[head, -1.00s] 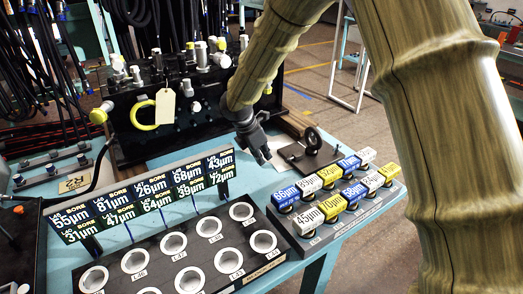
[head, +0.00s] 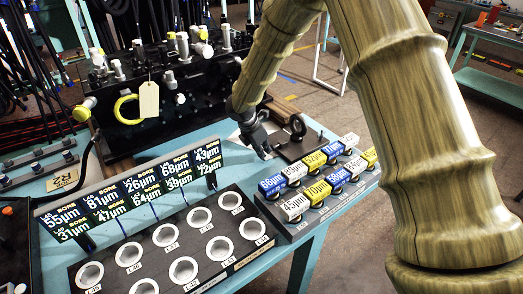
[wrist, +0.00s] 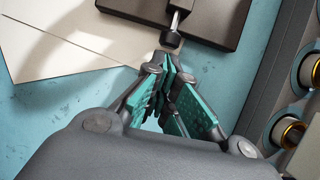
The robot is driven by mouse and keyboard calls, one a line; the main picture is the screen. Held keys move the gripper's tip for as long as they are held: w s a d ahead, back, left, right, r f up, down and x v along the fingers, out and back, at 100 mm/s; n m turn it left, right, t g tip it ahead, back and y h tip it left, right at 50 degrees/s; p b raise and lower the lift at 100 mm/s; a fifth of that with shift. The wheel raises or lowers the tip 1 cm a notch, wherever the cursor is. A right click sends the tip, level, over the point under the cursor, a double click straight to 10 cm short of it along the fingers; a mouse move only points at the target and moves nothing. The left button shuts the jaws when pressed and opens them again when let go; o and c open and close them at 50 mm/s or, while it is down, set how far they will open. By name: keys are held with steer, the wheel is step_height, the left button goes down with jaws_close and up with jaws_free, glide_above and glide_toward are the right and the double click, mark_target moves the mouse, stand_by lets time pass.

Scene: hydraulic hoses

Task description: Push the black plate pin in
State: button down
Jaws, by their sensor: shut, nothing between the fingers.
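The black plate (head: 300,150) lies on the teal table beside the block rack, with a dark ring standing on it. In the wrist view the plate (wrist: 205,12) is at the top. A pin (wrist: 172,38) with a grey shaft and a dark round knob sticks out from its near edge. My gripper (head: 265,153) is at the plate's left side in the head view. In the wrist view my gripper (wrist: 165,62) is shut and empty, its tips just short of the knob. I cannot tell whether they touch it.
A rack of labelled blocks (head: 322,207) stands close to the plate's near side. A tray of round holes (head: 237,192) with bore signs (head: 133,190) is at the front left. A black hydraulic block (head: 165,115) stands behind. White sheets (wrist: 60,60) lie beside the plate.

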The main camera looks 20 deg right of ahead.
steer(key=shift+w+d+r+p, duration=0.15)
steer(key=shift+d+p, duration=0.1)
steer(key=shift+d, duration=0.15)
steer(key=shift+w+d+r+p, duration=0.1)
steer(key=shift+d+p, duration=0.1)
steer(key=shift+d, duration=0.15)
steer(key=shift+w+d+f, duration=0.15)
steer(key=shift+d, duration=0.1)
